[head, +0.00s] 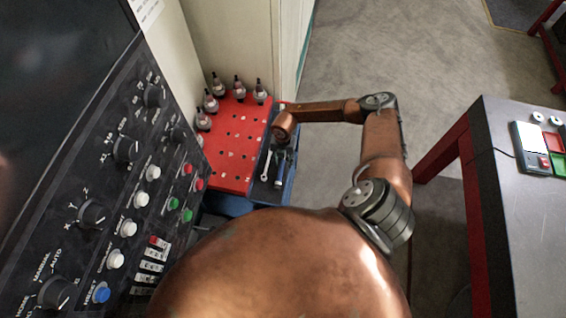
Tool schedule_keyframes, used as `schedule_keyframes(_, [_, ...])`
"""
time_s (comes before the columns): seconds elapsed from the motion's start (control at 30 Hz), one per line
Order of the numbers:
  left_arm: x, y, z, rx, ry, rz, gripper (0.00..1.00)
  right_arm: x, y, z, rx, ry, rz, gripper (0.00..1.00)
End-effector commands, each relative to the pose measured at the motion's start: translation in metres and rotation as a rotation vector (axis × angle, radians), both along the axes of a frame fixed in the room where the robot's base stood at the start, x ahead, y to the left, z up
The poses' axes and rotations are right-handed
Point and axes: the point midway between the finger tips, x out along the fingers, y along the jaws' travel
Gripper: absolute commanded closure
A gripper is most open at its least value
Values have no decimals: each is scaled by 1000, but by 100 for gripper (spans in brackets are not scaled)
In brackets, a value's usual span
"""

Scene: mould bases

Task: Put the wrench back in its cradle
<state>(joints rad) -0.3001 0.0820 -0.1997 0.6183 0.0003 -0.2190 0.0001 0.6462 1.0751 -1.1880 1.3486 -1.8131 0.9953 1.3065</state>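A thin silver wrench (265,165) shows at the dark right-hand part of the red-topped cart, next to the red panel. A second tool, silver and bluish (280,172), lies just right of it. My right arm reaches in from the right, and its wrist end is above the cart's right side. My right gripper (281,153) points down there, close to the tools. It is small and dark, its fingers are mostly hidden, and I cannot tell whether it touches or holds a tool. I cannot make out a cradle. My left gripper is not in view.
The red panel (232,150) has rows of holes and several tool holders (210,103) along its far and left edges. A machine control panel (110,190) stands close on the left. A grey table with red legs (520,220) is at right. Open floor lies between.

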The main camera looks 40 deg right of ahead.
Motion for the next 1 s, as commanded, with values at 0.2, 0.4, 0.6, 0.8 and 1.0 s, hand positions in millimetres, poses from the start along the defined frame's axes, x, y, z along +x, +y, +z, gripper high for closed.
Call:
schedule_keyframes(0.2, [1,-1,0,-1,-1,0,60,2,-2,45,0,-4,1,63])
schedule_keyframes(0.4, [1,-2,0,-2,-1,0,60,2,-2,84,0,-3,0,63])
schedule_keyframes(0.6, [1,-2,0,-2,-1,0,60,3,-3,105,-1,-2,1,63])
schedule_keyframes(0.8, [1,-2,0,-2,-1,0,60,3,-2,109,0,-1,0,63])
schedule_keyframes(1.0, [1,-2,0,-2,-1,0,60,3,-2,109,0,-1,0,63])
